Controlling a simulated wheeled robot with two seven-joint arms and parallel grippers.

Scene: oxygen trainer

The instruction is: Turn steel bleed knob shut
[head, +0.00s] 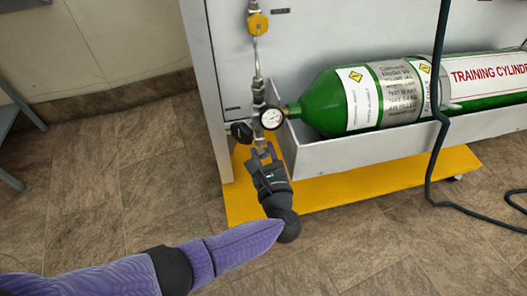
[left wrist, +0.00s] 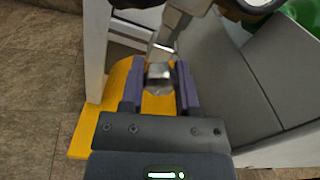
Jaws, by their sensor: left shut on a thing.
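The steel bleed knob (left wrist: 159,74) shows in the left wrist view as a small metal block between the two purple-grey finger pads. My left gripper (head: 262,155) is shut on it, coming from below at the lower end of the steel pipe fitting (head: 259,90). In the head view the knob is mostly hidden between the fingers. How far the knob is turned cannot be told. My right gripper is in neither view.
A round pressure gauge (head: 272,118) and a black knob (head: 241,132) sit just above my left gripper. A green training cylinder (head: 330,102) lies in the grey tray (head: 340,150) at right. A yellow base (head: 330,192) extends below. A black hose (head: 437,110) hangs at right.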

